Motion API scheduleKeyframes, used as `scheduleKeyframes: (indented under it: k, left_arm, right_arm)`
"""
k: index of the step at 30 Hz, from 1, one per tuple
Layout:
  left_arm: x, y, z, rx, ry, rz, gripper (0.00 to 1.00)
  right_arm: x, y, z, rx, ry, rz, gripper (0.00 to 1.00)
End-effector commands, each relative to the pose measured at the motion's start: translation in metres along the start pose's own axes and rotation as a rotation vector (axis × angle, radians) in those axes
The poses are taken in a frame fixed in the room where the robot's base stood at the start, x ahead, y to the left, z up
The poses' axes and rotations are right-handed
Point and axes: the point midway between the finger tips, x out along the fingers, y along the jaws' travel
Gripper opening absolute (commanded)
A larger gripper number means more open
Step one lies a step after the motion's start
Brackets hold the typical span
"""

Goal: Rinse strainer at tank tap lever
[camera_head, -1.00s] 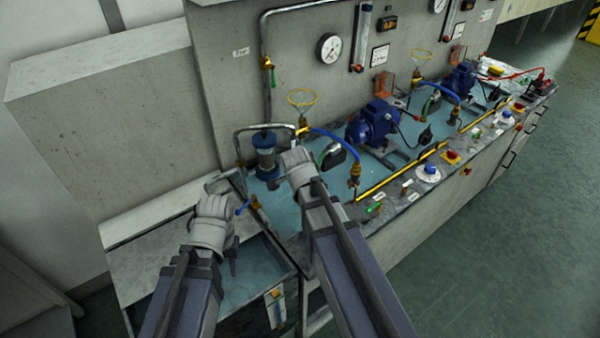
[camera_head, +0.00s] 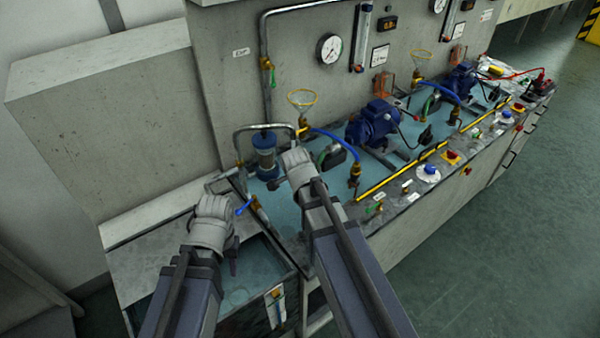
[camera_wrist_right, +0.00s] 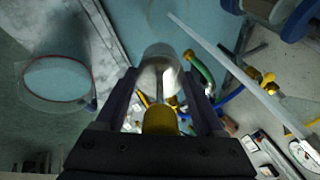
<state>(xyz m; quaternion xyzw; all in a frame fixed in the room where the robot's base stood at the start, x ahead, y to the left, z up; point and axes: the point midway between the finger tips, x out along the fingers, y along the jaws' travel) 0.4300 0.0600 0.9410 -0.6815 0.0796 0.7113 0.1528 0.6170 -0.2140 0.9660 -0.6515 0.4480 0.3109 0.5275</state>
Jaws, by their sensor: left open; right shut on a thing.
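My left gripper (camera_head: 214,206) is open beside the blue tap lever (camera_head: 245,207), above the near side of the tank; I cannot tell if they touch. The tank (camera_head: 262,262) is open at the top and holds pale blue water. My right gripper (camera_head: 296,157) is above the bench's left end, right of the blue and clear filter housing (camera_head: 265,150). In the right wrist view it is shut on a pale, shiny cylinder with a yellow end, apparently the strainer (camera_wrist_right: 160,66). The fingers hide part of it.
Blue pumps (camera_head: 374,122), hoses and yellow ring-shaped funnels (camera_head: 303,98) stand along the bench to the right. A pipe (camera_head: 265,60) runs up the back panel. In the right wrist view, a clear round vessel (camera_wrist_right: 55,80) is on the left. The floor at right is clear.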

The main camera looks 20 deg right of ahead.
Motion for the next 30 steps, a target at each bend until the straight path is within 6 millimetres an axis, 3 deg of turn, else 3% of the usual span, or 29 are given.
scheduleKeyframes:
  k: [21, 30]
  left_arm:
    - [-0.04, -0.004, 0.002, 0.0, 0.0, 0.0, 0.43]
    - [-0.039, -0.004, 0.002, 0.0, 0.0, 0.0, 0.43]
  right_arm:
    - [-0.056, 0.027, -0.007, -0.001, 0.0, 0.0, 0.06]
    - [-0.056, 0.028, -0.007, 0.0, 0.0, 0.0, 0.06]
